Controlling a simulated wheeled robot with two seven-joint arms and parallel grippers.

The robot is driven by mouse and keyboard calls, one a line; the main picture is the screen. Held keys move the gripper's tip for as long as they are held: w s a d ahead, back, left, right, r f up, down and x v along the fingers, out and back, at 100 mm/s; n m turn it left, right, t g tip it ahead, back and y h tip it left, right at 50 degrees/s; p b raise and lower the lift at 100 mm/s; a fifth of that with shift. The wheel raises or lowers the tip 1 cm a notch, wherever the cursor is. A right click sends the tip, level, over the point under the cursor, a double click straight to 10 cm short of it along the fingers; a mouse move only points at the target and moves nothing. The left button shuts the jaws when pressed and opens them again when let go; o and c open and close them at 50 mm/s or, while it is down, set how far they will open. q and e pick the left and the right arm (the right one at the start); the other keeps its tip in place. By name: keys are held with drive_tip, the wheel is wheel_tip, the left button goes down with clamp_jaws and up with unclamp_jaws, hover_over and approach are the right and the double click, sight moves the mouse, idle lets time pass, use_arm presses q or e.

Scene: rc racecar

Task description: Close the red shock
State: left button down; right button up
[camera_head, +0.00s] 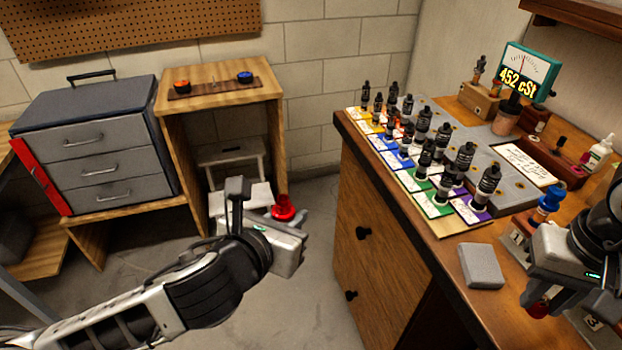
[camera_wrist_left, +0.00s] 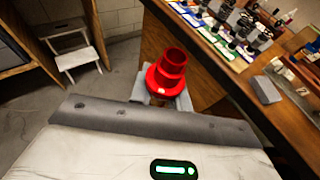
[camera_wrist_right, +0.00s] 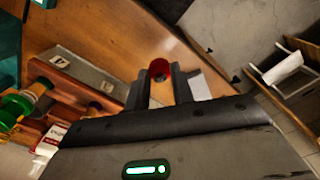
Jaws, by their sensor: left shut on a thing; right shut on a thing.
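My left gripper (camera_head: 285,222) is shut on a red stepped, hollow part (camera_head: 284,208), held over the floor left of the workbench. In the left wrist view this red part (camera_wrist_left: 168,75) is upright with an open round top. My right gripper (camera_head: 543,296) is over the right end of the bench, shut on a small red round part (camera_head: 537,309). In the right wrist view the small red part (camera_wrist_right: 159,68) shows end-on between the fingers. I cannot tell which red part is the shock body and which is its cap. The two are far apart.
Several black shocks (camera_head: 488,187) stand on coloured cards on the bench. A blue-topped part (camera_head: 548,203) stands near my right gripper. A grey block (camera_head: 481,265) lies at the bench's front edge. A teal meter (camera_head: 527,72) reads 452 cSt. A drawer cabinet (camera_head: 95,145) stands left.

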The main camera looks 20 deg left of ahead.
use_arm(q)
drive_tip(key=d+m+g+h, duration=0.3)
drive_tip(key=d+m+h, duration=0.4)
drive_tip(key=d, duration=0.6)
drive_tip(key=shift+w+d+r+m+h, duration=0.15)
drive_tip(key=shift+w+r+m+h, duration=0.25)
drive_tip(key=shift+h, duration=0.3)
use_arm(e)
drive_tip(key=a+r+n, duration=0.3)
drive_tip(key=a+r, duration=0.5)
drive_tip(key=a, duration=0.4)
drive_tip(key=a+r+n, duration=0.4)
drive_tip(key=a+r, duration=0.4)
drive_tip(key=a, duration=0.4)
drive_tip(key=shift+w+a+r, duration=0.15)
drive_tip(key=shift+w, duration=0.05)
drive_tip(key=shift+f, duration=2.05)
drive_tip(key=shift+f, duration=0.9)
